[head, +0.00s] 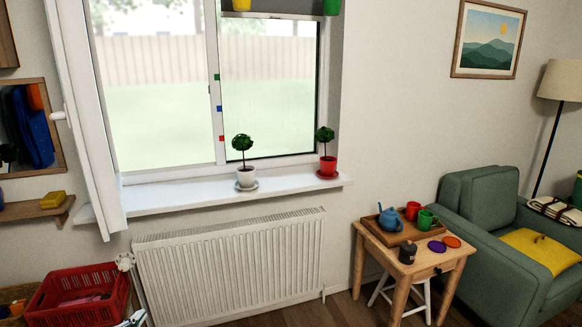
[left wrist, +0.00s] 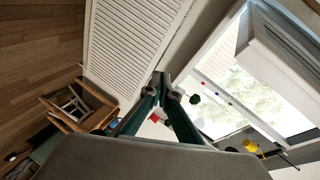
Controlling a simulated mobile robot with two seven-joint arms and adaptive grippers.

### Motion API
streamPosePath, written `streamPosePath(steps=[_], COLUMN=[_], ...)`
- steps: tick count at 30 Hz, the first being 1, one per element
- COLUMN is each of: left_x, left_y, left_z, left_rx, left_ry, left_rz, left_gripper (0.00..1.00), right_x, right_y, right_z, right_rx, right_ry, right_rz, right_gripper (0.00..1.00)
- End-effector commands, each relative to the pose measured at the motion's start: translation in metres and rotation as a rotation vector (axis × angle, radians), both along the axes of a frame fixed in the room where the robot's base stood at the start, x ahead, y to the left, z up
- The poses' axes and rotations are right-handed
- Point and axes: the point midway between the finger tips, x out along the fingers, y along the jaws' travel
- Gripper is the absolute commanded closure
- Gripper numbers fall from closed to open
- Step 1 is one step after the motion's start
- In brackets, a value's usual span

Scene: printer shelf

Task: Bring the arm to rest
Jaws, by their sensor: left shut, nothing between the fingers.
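My left gripper (left wrist: 165,85) is shut and empty in the left wrist view. Its teal fingers meet at their grey tips in front of the wall between the radiator and the window. In the head view only a small part of it (head: 133,318) shows at the bottom left edge, beside the red crate and in front of the radiator's left end. The rest of the left arm is out of that picture. My right gripper is in neither view.
A red crate (head: 58,307) stands at the lower left. The white radiator (head: 235,262) runs under the windowsill (head: 210,200), which bears two potted plants. An open window sash (head: 88,130) juts inward. A wooden side table (head: 408,268) and green armchair (head: 485,235) stand right.

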Motion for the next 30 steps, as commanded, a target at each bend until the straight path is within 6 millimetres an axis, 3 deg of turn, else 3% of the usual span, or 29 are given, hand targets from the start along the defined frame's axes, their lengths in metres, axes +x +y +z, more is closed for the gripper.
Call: streamPosePath(steps=[1,6,10,15,21,30], left_x=[-0.019,-0.084,-0.141,-0.205,-0.239,-0.241], left_y=[-0.024,-0.099,-0.157,-0.217,-0.247,-0.249], left_z=[-0.026,-0.091,-0.126,-0.147,-0.150,-0.150], left_rx=[-0.078,-0.332,-0.546,-0.794,-0.942,-0.953], left_ry=[0.037,0.141,0.214,0.280,0.306,0.307], left_rz=[-0.010,-0.021,0.000,0.060,0.113,0.116], left_gripper=[1.00,1.00,1.00,1.00,1.00,1.00], right_x=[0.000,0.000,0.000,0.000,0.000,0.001], right_y=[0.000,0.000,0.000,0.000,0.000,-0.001], right_z=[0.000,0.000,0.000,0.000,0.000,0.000], right_rx=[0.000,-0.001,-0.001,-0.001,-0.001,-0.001], right_ry=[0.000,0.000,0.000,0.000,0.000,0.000], right_rz=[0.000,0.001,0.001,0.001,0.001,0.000], right_gripper=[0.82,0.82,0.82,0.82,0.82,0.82])
